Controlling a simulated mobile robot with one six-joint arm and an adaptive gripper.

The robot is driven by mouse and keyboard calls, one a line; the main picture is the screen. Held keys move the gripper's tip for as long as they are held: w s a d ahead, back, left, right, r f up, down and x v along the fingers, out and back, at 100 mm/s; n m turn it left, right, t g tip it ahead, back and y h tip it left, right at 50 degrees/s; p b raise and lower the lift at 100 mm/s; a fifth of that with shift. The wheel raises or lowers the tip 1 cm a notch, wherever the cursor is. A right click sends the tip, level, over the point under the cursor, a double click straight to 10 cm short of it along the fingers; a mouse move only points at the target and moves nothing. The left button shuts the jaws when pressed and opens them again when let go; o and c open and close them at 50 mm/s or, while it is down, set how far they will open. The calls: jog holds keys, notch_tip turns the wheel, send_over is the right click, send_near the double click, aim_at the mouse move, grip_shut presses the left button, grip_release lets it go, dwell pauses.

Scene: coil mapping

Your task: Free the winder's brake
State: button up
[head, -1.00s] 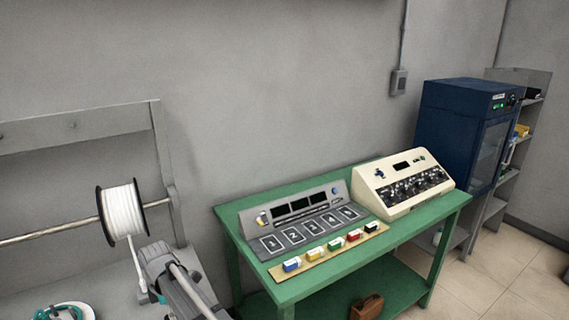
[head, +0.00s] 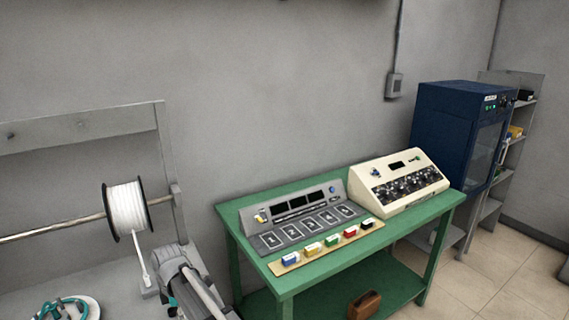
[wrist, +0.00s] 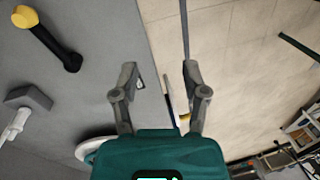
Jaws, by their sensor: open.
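In the wrist view a black lever with a yellow knob (wrist: 27,17) stands on a grey surface at the upper left. It may be the winder's brake; I cannot tell its setting. My gripper (wrist: 160,72) is open and empty, to the right of the lever and apart from it. Its fingers straddle the edge of the grey surface, with tiled floor beyond. In the head view a white spool (head: 127,208) sits on a metal rod, with a white strip hanging from it. The lever and my gripper's fingers do not show there.
A green table (head: 340,262) holds a numbered grey panel (head: 300,222), several coloured blocks and a cream instrument (head: 398,182). A blue cabinet (head: 450,130) stands at the right. A teal coil (head: 62,306) lies at the lower left. A dark grey block (wrist: 28,97) is below the lever.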

jog(key=w+d+f+m+b, duration=0.1)
jog(key=w+d+m, duration=0.2)
jog(key=d+m, duration=1.5)
jog(key=s+d+m+t, duration=0.1)
jog(key=s+d+m, duration=0.1)
jog(key=d, duration=1.2)
jog(key=s+d+f+m+y, duration=0.1)
jog(key=s+d+m, duration=0.1)
jog(key=d, duration=1.2)
jog(key=shift+s+m+t+b, duration=0.3)
jog(key=shift+s+t+b, duration=0.15)
jog(key=shift+s, duration=0.15)
jog(key=shift+a+f, duration=0.1)
